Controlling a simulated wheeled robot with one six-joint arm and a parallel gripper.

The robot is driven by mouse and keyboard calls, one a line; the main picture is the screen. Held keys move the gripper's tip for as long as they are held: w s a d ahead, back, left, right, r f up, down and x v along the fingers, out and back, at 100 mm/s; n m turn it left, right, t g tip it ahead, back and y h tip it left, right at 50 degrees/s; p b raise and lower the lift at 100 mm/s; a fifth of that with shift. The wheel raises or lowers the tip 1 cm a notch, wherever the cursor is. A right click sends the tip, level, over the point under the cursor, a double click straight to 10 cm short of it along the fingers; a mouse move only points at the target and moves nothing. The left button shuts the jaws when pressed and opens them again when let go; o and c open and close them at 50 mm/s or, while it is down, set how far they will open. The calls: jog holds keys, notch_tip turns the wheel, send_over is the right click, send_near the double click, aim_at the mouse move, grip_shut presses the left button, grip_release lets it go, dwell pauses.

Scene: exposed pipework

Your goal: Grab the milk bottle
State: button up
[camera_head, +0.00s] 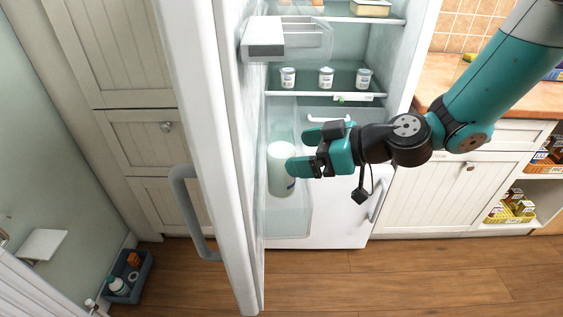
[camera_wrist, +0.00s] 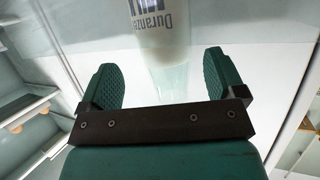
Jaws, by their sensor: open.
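The milk bottle (camera_head: 281,170) is a white, upright bottle in a clear bin on the inside of the open fridge door.
The open fridge door (camera_head: 205,150) stands left of the bottle, with its grey handle (camera_head: 190,212). A fridge shelf holds small white cups (camera_head: 326,77). A white door bin (camera_head: 278,40) is above. A counter (camera_head: 440,80) and cabinets stand at right. The wooden floor (camera_head: 400,285) is clear in front.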

aim_at(295, 151)
jog(key=x, duration=0.1)
jog(key=p+x, duration=0.1)
jog(key=x, duration=0.2)
jog(key=shift+s+a+r+p, duration=0.2)
jog(key=shift+s+r+p, duration=0.05)
jog(key=shift+s+p, duration=0.05)
jog(key=shift+w+a+f, duration=0.2)
jog(key=shift+a+f, duration=0.1)
jog(key=shift+a, duration=0.15)
jog(key=c, duration=1.3)
jog(key=shift+d+r, duration=0.15)
jog(key=shift+r, duration=0.05)
